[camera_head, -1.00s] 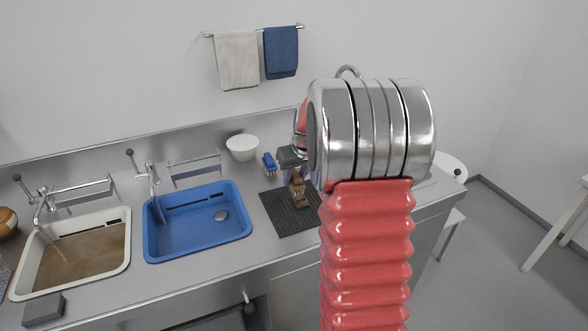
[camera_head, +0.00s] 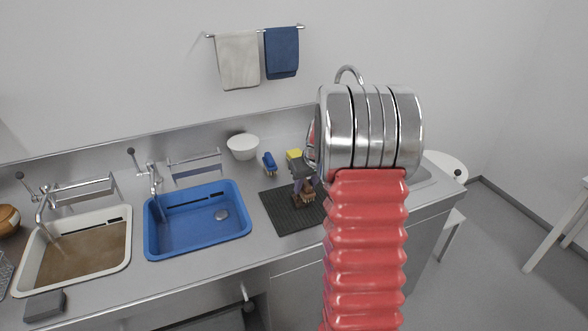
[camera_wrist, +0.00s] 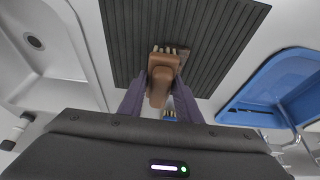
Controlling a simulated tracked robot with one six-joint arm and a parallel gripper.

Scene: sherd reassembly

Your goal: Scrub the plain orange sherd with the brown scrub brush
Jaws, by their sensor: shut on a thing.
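The brown scrub brush (camera_wrist: 160,92) is between the two purple fingers of my gripper (camera_wrist: 162,78) in the wrist view, and the fingers are shut on it. Its pale bristles show at its far end, over the dark ribbed mat (camera_wrist: 125,45). In the head view the brush (camera_head: 309,195) appears small over the mat (camera_head: 285,217), partly behind my arm. I cannot tell whether the bristles touch the mat. I make out no plain orange sherd in either view; my arm and the brush hide part of the mat.
A blue basin (camera_head: 197,247) and a white basin with brown water (camera_head: 85,250) are left of the mat. Behind it stand a white bowl (camera_head: 243,147), a blue brush (camera_head: 269,163) and a yellow block (camera_head: 294,155). A grey block (camera_head: 45,305) lies at the front left.

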